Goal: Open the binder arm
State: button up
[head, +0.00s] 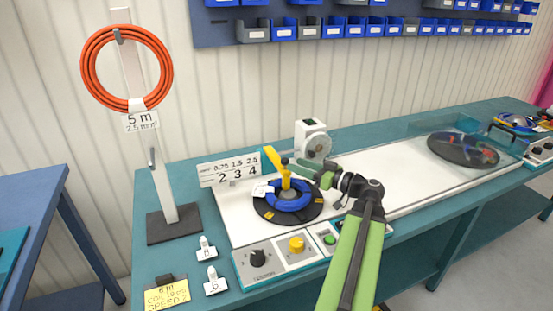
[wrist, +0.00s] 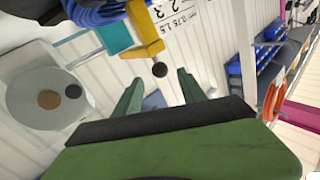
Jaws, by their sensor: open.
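The yellow binder arm (head: 271,157) stands raised over a blue cable coil (head: 291,195) on a black round turntable (head: 265,211). A dark ball knob sits on it, near my fingertips. In the wrist view the binder arm (wrist: 147,33) comes down from the top and its black knob (wrist: 159,69) lies just beyond the gap between my fingers. My gripper (head: 301,167) reaches in from the right at knob height; in the wrist view (wrist: 160,88) its green fingers are apart with nothing between them. Whether a finger touches the knob cannot be told.
A white device with a grey disc (head: 317,146) stands just behind the coil. A control panel (head: 288,257) with black and yellow knobs is in front. An orange coil hangs on a stand (head: 164,190) at left.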

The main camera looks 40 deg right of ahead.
aim_at(278, 166)
jog(key=w, duration=0.3)
jog(key=w+a, duration=0.1)
jog(key=w, duration=0.4)
jog(key=shift+w+a, duration=0.3)
jog(key=shift+a, duration=0.1)
grip_shut()
dwell(0.8)
